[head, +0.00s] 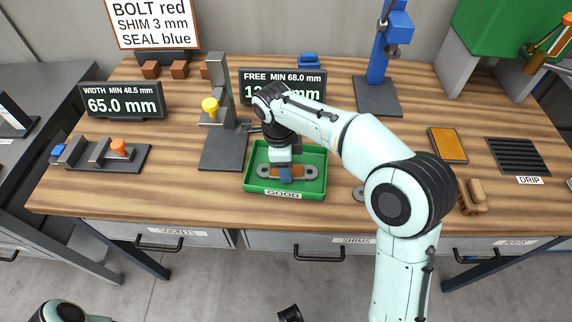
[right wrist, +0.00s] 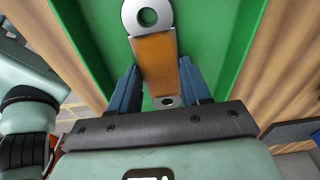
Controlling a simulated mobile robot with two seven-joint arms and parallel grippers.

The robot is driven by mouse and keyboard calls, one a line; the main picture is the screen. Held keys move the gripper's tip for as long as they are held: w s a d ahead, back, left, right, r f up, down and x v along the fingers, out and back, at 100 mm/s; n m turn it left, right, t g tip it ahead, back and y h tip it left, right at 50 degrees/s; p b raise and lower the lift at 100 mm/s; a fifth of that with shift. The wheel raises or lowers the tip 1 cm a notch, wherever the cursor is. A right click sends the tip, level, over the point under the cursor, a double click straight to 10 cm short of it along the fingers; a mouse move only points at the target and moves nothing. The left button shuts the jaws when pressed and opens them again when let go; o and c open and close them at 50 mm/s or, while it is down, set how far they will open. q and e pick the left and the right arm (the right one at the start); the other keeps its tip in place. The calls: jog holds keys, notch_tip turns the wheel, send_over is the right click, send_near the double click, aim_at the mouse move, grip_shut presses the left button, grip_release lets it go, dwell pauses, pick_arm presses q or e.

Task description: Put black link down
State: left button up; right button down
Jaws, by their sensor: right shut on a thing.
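My right gripper (head: 285,174) is shut on a link (head: 301,171) with an orange middle and grey ring ends. The link is low inside the green tray labelled GOOD (head: 318,184), lying crosswise; I cannot tell if it touches the tray floor. In the right wrist view, the blue fingers of my right gripper (right wrist: 161,88) stand on either side of the link (right wrist: 157,62), over the green tray (right wrist: 215,35). I see no black on the link's body. My left gripper does not show clearly.
A grey stand with a yellow knob (head: 210,107) is left of the tray. A display (head: 120,100) reads 65.0 mm; another (head: 252,88) is partly hidden by my arm. An orange pad (head: 447,145) and a DRIP grate (head: 518,155) lie right.

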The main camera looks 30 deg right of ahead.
jog(key=shift+r, duration=0.1)
jog(key=c, duration=0.5)
grip_release()
jog(key=shift+f, duration=0.2)
notch_tip(320, 180, up, 12)
jog(key=a+p, duration=0.1)
jog(key=p, duration=0.1)
jog(key=shift+w+a+r+p, duration=0.15)
jog(key=shift+w+p, duration=0.25)
